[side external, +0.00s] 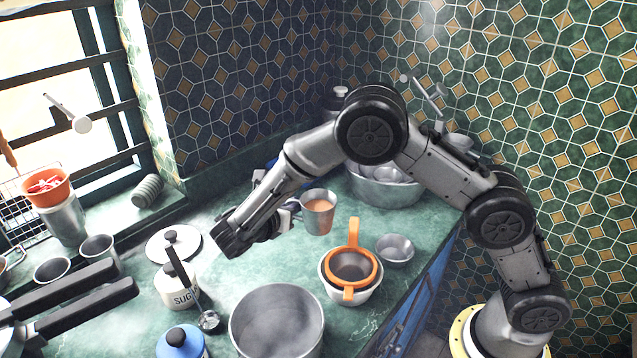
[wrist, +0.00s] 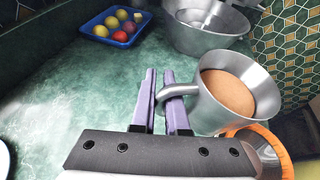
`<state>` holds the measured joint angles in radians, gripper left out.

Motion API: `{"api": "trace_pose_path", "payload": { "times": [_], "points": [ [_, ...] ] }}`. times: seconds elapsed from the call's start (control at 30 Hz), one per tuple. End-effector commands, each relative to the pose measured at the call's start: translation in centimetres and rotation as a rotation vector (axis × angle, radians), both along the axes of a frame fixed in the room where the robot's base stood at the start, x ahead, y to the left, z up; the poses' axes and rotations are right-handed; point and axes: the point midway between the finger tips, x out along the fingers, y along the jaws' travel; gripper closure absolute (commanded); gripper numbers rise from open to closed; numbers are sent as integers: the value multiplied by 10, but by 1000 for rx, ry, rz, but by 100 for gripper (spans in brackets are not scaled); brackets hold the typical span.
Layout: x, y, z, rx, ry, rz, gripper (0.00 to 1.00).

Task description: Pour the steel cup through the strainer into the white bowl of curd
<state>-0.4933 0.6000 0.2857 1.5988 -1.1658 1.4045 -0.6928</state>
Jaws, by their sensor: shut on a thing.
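The steel cup (side external: 319,218) holds an orange-brown liquid and is upright. My gripper (side external: 290,208) is shut on its handle from the left. In the wrist view, the two purple fingers of my gripper (wrist: 164,100) close on the handle of the cup (wrist: 238,108). I cannot tell whether the cup's base touches the counter. The orange-rimmed strainer (side external: 352,266) rests over the white bowl (side external: 350,294), in front of and to the right of the cup. The strainer hides what is in the bowl.
A small steel bowl (side external: 395,249) stands right of the strainer. A large pot (side external: 277,325) stands in front, left of the white bowl. A wide steel basin (side external: 385,190) is behind the cup. A blue tray of fruit (wrist: 122,36) lies at the back. A sugar jar (side external: 177,288) stands left.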

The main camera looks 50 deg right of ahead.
Motion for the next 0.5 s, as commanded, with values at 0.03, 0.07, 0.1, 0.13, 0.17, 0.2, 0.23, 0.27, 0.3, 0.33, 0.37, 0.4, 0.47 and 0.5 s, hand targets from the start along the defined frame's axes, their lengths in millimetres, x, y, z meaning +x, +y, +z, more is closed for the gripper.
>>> {"api": "trace_pose_path", "payload": {
  "times": [0.03,0.07,0.1,0.13,0.17,0.2,0.23,0.27,0.3,0.33,0.37,0.4,0.47,0.5],
  "points": [
    [-2,22,-3,4,3,23,100],
    [-4,32,-4,6,4,31,100],
    [-6,44,-6,9,5,45,100],
    [-8,52,-8,11,7,54,100],
    [-8,59,-9,13,8,66,100],
    [-10,67,-11,14,9,81,100],
    [-11,73,-12,13,10,92,100],
    [-12,77,-12,13,11,103,100],
    [-12,81,-13,12,12,112,100],
    [-13,84,-13,12,12,119,100],
    [-14,86,-13,11,11,124,100],
    [-14,88,-13,13,9,128,100],
    [-15,88,-13,18,-1,131,100],
    [-16,88,-12,24,-10,132,100]
  ]
}}
